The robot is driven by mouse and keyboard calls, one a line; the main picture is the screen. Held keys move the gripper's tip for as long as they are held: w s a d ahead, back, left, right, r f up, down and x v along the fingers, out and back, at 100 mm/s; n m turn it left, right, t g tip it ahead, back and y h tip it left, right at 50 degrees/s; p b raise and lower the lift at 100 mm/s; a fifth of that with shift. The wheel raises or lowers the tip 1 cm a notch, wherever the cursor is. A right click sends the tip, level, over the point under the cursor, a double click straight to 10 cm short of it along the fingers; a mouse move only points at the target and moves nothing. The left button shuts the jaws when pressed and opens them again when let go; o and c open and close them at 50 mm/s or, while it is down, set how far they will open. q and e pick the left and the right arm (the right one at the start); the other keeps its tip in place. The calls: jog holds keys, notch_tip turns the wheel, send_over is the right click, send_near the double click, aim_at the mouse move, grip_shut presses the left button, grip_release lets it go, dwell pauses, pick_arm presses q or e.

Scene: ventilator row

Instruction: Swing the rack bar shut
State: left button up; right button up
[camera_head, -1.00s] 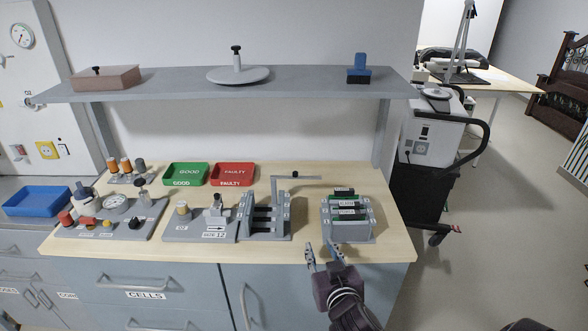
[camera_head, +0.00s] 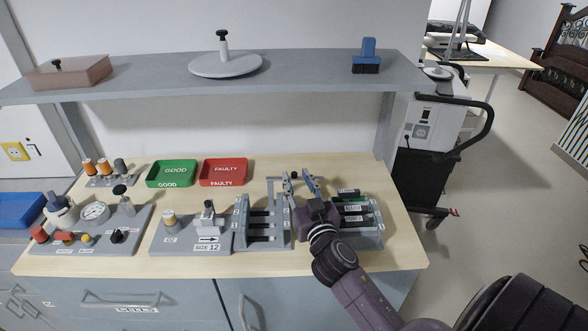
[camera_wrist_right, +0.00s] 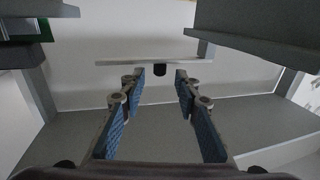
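The rack bar (camera_head: 276,180) is a thin grey bar at the back of the slotted grey rack (camera_head: 262,222). It has a black knob (camera_head: 293,174) and reaches out to the right, away from the rack's slots; its right part is hidden by my gripper. In the right wrist view the bar (camera_wrist_right: 120,62) lies level beyond the fingertips, with the knob (camera_wrist_right: 160,70) in line with the gap between them. My right gripper (camera_head: 299,179) is open and empty, its fingertips close to the knob. In the wrist view, its fingers (camera_wrist_right: 159,80) stand apart. My left gripper is not in view.
A grey holder with labelled cells (camera_head: 368,238) stands just right of my gripper. The size-12 gauge fixture (camera_head: 205,238) is left of the rack. Green (camera_head: 172,173) and red (camera_head: 223,172) trays lie behind. A shelf (camera_head: 290,83) overhangs the back.

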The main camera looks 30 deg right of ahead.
aim_at(295, 175)
jog(key=x, duration=0.2)
jog(key=shift+w+d+f, duration=0.1)
jog(key=shift+w, duration=0.2)
jog(key=shift+w+d, duration=0.1)
jog(key=shift+w, duration=0.2)
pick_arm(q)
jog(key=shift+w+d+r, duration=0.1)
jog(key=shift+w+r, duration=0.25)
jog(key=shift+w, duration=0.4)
pick_arm(e)
grip_shut()
